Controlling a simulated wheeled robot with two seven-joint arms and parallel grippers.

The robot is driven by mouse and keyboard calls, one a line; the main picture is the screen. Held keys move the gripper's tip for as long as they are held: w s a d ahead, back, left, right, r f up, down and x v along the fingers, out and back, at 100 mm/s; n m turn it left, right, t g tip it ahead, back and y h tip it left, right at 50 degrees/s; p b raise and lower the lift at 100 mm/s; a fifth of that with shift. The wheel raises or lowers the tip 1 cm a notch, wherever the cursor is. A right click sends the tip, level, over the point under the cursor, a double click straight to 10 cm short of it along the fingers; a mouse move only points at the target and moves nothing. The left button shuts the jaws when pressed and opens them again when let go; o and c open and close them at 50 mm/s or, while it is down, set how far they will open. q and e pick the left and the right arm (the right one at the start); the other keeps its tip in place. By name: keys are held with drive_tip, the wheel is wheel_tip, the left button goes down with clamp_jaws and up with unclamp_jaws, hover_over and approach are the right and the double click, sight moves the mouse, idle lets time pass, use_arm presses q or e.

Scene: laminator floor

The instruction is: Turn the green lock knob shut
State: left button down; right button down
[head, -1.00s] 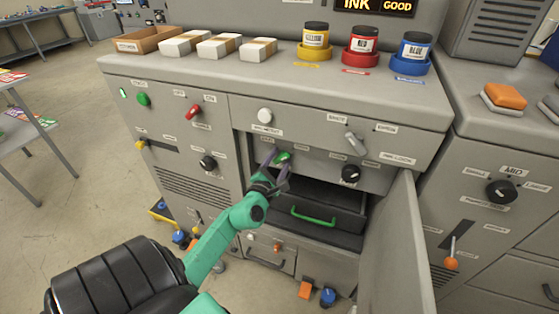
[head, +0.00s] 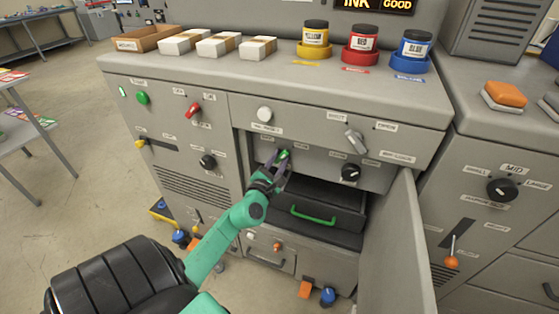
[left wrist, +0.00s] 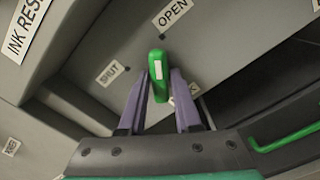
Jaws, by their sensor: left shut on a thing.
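The green lock knob (head: 284,154) is on the recessed panel above the open drawer bay. In the left wrist view, the knob (left wrist: 157,85) has a white stripe, and its upper end points close to the dot by the OPEN label (left wrist: 173,12). The SHUT label (left wrist: 110,72) is to its left. My left gripper (head: 279,162) is shut on the knob, with one purple finger on each side in the left wrist view (left wrist: 159,92). The fingers partly hide the knob in the head view. My right gripper is not in view.
A drawer with a green handle (head: 313,216) is below the knob. An open cabinet door (head: 398,250) stands to the right. A black knob (head: 350,172) and a grey lever knob (head: 355,140) are on the panel to the right. Ink jars (head: 363,42) stand on top.

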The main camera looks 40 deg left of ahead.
use_arm(q)
drive_tip(key=n+b, duration=0.1)
drive_tip(key=n, duration=0.3)
drive_tip(key=shift+f, duration=0.15)
drive_tip(key=n+b, duration=0.1)
drive_tip(key=n, duration=0.4)
drive_tip(key=shift+d, duration=0.1)
drive_tip(key=n+b, duration=0.1)
drive_tip(key=n, duration=0.2)
drive_tip(key=shift+n, duration=2.1)
drive_tip(key=c, duration=0.6)
unclamp_jaws()
